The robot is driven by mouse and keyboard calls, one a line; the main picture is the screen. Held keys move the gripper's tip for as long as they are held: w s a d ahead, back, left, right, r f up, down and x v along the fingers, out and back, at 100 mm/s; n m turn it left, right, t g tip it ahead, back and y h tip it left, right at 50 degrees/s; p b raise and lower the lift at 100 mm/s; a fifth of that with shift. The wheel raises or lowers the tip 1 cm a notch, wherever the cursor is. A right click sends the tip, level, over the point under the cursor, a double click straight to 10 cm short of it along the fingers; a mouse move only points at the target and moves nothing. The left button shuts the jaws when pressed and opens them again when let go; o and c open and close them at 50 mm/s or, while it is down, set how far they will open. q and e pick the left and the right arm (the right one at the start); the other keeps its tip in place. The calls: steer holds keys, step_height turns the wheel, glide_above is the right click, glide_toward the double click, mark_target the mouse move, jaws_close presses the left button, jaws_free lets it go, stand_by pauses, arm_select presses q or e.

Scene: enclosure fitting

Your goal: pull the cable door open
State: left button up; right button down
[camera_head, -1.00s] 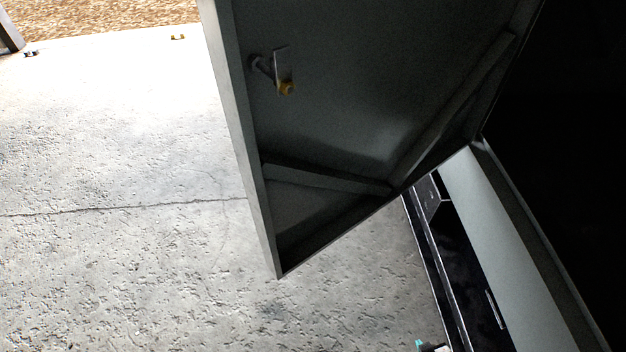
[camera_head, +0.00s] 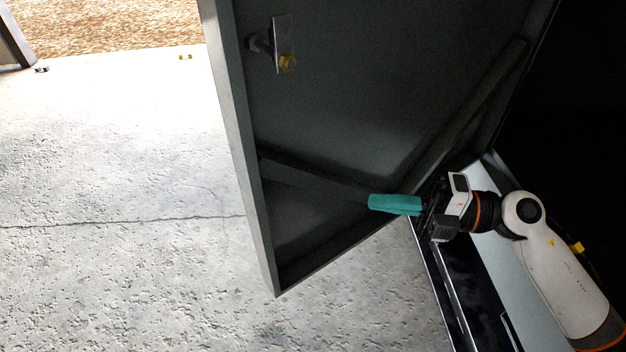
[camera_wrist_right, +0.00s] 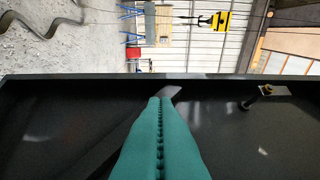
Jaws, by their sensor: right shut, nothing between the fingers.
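The cable door (camera_head: 380,90) is a dark grey panel standing swung out from the enclosure, its inner face with diagonal ribs toward me. My right gripper (camera_head: 394,204) has teal fingers, shut and empty, in front of the door's lower inner face. In the right wrist view, the teal fingers (camera_wrist_right: 160,140) point across the door's dark inner face (camera_wrist_right: 60,120) toward its rim, with the latch (camera_wrist_right: 262,95) at the right. I cannot tell whether the fingers touch the door. My left gripper is not in view.
The enclosure's pale sill (camera_head: 487,160) and dark lower body (camera_head: 470,285) lie at the right, under my right arm. Open concrete floor (camera_head: 110,200) spreads to the left of the door.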

mark_target(313, 181)
steer(key=w+a+p, duration=0.1)
steer(key=w+a, duration=0.1)
steer(key=a, duration=0.1)
steer(key=w+a+p, duration=0.1)
steer(key=a, duration=0.3)
steer(key=w+a+p, duration=0.2)
steer(key=a, duration=0.2)
steer(key=shift+w, duration=0.3)
